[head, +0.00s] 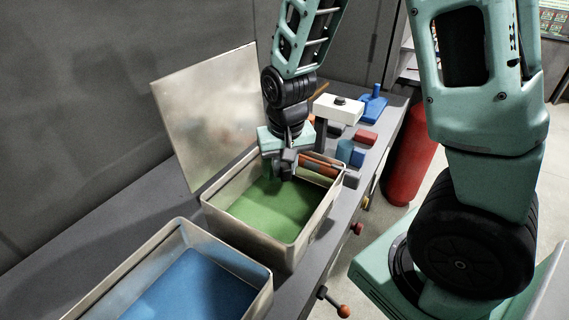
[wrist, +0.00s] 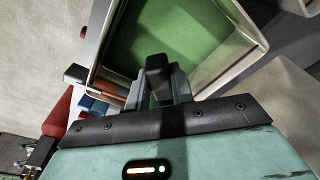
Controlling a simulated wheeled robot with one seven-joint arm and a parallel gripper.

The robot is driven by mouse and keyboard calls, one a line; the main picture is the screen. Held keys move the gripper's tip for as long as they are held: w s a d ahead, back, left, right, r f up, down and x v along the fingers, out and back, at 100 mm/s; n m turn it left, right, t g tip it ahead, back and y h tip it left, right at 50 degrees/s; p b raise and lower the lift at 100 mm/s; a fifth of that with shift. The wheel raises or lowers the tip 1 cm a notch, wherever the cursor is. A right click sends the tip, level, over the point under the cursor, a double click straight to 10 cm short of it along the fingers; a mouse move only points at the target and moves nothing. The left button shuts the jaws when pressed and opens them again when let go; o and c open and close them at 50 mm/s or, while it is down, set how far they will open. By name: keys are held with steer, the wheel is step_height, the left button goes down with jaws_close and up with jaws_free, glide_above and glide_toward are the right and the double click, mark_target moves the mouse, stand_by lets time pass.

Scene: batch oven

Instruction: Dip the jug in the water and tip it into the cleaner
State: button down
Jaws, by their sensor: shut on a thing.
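My gripper (head: 285,163) is over the tank with green liquid (head: 214,192), near its far right side, pointing down. In the wrist view, my gripper (wrist: 158,92) is closed around a dark, block-like piece (wrist: 158,68) seen against the green. No jug body can be made out, and I cannot tell if this piece is its handle. The green liquid (head: 270,214) lies inside the metal tank. A second metal tank (head: 262,279) with blue liquid (head: 185,292) stands nearer the camera. Neither liquid is labelled.
A metal panel (head: 207,112) stands upright behind the green tank. An orange-red bar with grey ends (head: 322,170) lies by its right rim. Small blocks, a white box (head: 338,108) and a blue item (head: 373,104) sit beyond. A red cylinder (head: 410,150) stands right of the bench.

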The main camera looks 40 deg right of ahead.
steer(key=shift+f, duration=0.45)
steer(key=shift+r+p, duration=0.15)
steer(key=shift+p, duration=0.25)
steer(key=shift+s+d+g+h+p, duration=0.1)
steer(key=shift+g+h+p, duration=0.3)
steer(key=shift+h+p, duration=1)
steer(key=shift+d+p, duration=0.1)
steer(key=shift+p, duration=0.9)
